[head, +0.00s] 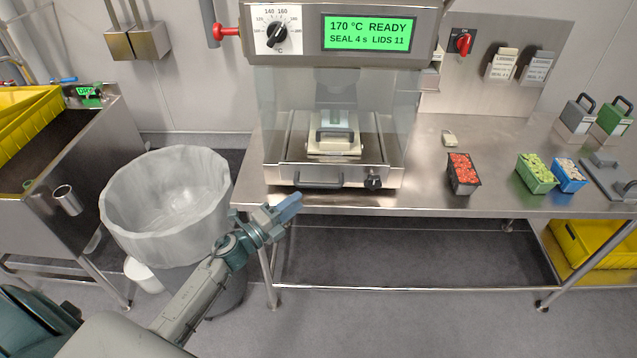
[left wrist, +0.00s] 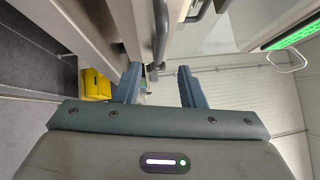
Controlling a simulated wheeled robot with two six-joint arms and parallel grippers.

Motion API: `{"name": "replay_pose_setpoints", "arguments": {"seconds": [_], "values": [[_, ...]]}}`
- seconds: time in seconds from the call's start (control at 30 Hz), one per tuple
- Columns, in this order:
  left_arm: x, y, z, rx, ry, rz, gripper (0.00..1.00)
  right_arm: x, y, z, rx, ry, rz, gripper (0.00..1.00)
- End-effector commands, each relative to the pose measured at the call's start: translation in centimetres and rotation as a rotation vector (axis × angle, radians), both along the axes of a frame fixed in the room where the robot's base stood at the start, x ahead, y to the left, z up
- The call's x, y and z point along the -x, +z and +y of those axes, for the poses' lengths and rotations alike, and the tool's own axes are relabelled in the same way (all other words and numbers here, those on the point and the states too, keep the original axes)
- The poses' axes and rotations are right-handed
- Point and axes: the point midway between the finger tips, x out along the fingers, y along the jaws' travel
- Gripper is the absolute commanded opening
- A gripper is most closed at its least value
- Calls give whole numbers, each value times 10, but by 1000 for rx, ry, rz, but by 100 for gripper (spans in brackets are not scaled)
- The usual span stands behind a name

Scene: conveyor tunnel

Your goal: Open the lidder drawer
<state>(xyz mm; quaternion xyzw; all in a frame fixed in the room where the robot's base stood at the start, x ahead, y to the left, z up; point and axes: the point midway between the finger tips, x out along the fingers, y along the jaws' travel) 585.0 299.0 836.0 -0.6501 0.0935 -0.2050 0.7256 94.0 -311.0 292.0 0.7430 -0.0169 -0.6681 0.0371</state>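The lidder (head: 340,110) is a steel machine on the bench with a green display reading 170 °C READY. Its drawer front (head: 345,177) is low on the machine and carries a dark bar handle (head: 318,182). The drawer looks shut. My left gripper (head: 288,207) is in front of the bench edge, below and left of the handle, not touching it. In the left wrist view its two blue fingers (left wrist: 158,87) stand apart with nothing held. A bar handle (left wrist: 160,30) shows ahead, just beyond the fingers. My right gripper is not in view.
A lined bin (head: 165,195) stands left of the bench. Filled red (head: 463,173), green (head: 537,172) and blue (head: 569,175) tubs stand to the right. The floor before the bench is free.

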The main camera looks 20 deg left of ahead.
Motion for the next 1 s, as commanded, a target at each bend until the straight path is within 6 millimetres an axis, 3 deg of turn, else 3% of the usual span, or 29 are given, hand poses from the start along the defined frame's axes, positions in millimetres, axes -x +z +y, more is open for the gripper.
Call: {"name": "replay_pose_setpoints", "arguments": {"seconds": [0.4, 0.6, 0.87, 1.0], "values": [[-68, 12, -31, 7, 4, 1, 36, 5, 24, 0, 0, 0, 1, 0], [-80, 12, -37, 5, 2, 2, 36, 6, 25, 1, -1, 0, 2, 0], [-81, 11, -37, 5, 3, 3, 36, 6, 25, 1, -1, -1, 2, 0], [-81, 11, -37, 5, 3, 3, 13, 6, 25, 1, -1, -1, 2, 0]]}}
